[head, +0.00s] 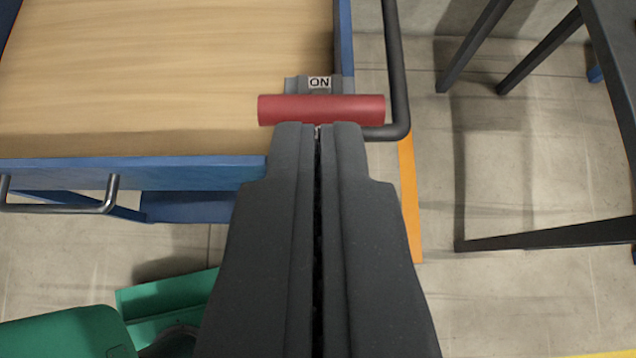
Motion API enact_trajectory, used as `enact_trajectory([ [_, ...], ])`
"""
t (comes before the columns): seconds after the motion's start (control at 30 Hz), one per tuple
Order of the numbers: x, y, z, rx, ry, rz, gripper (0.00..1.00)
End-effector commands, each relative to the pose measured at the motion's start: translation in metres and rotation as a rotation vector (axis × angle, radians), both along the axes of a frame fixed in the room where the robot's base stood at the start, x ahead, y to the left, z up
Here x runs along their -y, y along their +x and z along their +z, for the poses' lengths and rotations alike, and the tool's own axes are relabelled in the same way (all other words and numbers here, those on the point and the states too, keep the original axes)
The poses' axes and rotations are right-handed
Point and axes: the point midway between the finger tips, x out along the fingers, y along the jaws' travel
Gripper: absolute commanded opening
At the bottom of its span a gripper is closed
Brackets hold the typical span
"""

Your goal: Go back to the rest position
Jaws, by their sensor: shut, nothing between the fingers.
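My gripper (318,128) is shut and empty, with its two dark fingers side by side. In the head view its tips lie at the lower edge of a red bar handle (321,109). I cannot tell whether they touch it. The red handle sits at the corner of a wooden-topped table with a blue frame. Behind it is a grey part with a label reading "ON" (319,83). The rest position itself is not marked in view.
The wooden tabletop (160,75) is bare. A dark bent rail (397,70) runs beside it, above an orange strip (409,195). A metal handle (108,195) projects at the lower left. Green parts (165,300) lie below. Black frame legs (545,235) stand right on the grey floor.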

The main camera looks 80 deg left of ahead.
Motion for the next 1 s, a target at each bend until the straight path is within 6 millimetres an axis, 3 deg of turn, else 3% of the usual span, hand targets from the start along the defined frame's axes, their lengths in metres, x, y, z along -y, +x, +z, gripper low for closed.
enact_trajectory([
  [0.3,0.003,0.003,0.002,0.0,-0.004,-0.017,0.0],
  [0.47,0.033,0.028,0.024,-0.006,-0.035,-0.171,0.0],
  [0.57,0.066,0.052,0.055,-0.004,-0.053,-0.348,0.0],
  [0.7,0.115,0.078,0.116,0.024,-0.042,-0.615,0.0],
  [0.77,0.134,0.084,0.144,0.047,-0.031,-0.721,0.0],
  [0.9,0.169,0.09,0.219,0.117,0.031,-0.952,0.0],
  [1.0,0.185,0.086,0.274,0.182,0.092,-1.09,0.0],
])
